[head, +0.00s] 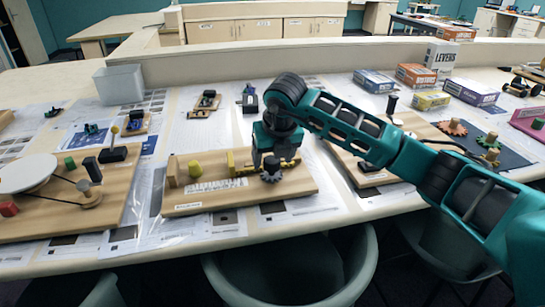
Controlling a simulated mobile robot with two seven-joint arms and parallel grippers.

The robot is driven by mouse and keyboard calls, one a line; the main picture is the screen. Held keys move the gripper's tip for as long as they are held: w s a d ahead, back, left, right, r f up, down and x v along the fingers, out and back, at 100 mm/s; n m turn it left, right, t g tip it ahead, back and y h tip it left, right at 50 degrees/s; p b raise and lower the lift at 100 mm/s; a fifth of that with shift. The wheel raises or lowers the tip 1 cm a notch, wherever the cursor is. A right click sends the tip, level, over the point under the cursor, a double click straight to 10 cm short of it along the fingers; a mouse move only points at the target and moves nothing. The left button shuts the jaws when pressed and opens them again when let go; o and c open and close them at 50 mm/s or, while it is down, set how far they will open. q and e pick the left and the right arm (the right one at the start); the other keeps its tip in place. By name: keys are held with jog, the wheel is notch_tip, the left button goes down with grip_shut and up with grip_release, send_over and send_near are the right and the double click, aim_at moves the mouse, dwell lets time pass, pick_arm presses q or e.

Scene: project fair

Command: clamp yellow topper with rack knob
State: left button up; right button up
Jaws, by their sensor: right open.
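A wooden board (240,200) lies on the table at the centre of the head view. On it, a yellow topper (194,169) stands to the left, beside a small wooden block (172,172). A yellow rack (238,166) lies to the right of the topper, with a clear gap between them. A dark, toothed rack knob (271,173) is at the rack's right end. My right gripper (274,163) is open and points down at the knob, its fingers about its top. I cannot tell whether they touch it. My left gripper is not in view.
Another board (115,205) with a white disc (25,173) stands to the left. A third board (345,158) lies behind my right arm. Chairs (290,290) are tucked at the front edge.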

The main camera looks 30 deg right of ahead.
jog(key=shift+w+f, duration=0.2)
jog(key=shift+f, duration=0.2)
jog(key=c, duration=1)
jog(key=shift+c, duration=0.2)
